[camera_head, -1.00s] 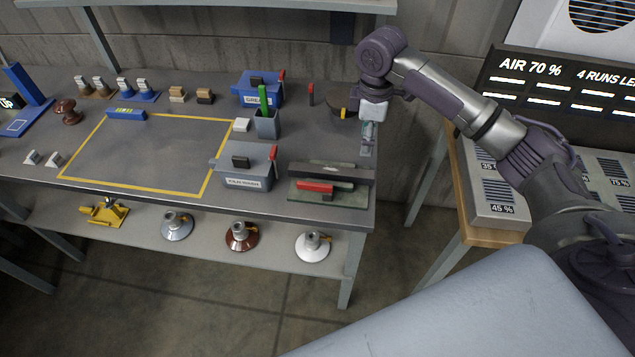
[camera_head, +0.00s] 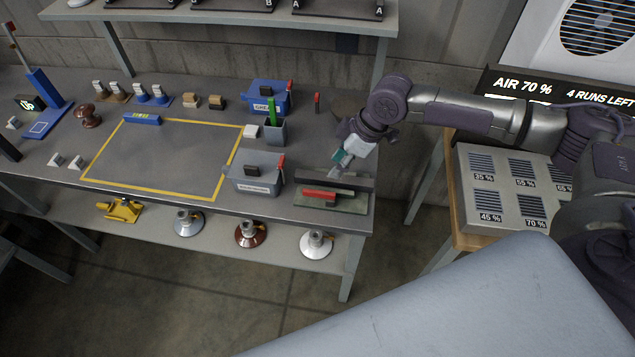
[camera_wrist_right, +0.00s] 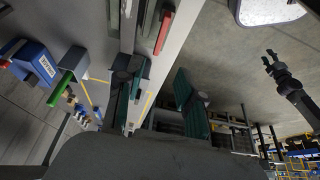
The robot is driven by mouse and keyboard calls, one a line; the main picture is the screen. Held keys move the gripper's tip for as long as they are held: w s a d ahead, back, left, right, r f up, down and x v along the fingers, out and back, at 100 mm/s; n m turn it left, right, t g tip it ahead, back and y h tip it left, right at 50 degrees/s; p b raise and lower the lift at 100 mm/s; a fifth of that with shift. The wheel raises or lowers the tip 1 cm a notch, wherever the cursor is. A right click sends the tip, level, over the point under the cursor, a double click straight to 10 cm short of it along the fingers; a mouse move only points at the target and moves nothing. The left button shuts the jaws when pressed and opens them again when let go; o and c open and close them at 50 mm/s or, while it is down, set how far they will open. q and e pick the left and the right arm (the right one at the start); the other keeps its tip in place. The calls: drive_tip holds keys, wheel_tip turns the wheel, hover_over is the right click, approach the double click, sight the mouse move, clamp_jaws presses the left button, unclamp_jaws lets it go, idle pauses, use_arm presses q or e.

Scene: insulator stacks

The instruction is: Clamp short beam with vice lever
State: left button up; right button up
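The vice (camera_head: 332,202) stands at the right front corner of the bench, with a green base and a red lever (camera_head: 325,194). A dark grey bar (camera_head: 350,182) lies along its back; I cannot tell if this is the short beam or a jaw. My right gripper (camera_head: 338,168) is just above and behind the bar, pointing down. In the right wrist view its teal fingers (camera_wrist_right: 158,88) are apart with nothing between them, and the red lever (camera_wrist_right: 165,33) is beyond them. My left gripper (camera_wrist_right: 269,61) shows small in that view, its fingers apart, over the floor.
A grey bin (camera_head: 254,183) and a green-handled cup (camera_head: 273,131) stand left of the vice. A blue bin (camera_head: 268,92) is behind. The yellow-outlined area (camera_head: 165,155) is mostly clear. A panel box (camera_head: 505,190) stands right of the bench.

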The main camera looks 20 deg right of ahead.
sight(316, 191)
drive_tip(key=p+x, duration=0.2)
drive_tip(key=x, duration=1.1)
drive_tip(key=shift+w+d+f, duration=0.1)
drive_tip(key=shift+f, duration=0.1)
clamp_jaws()
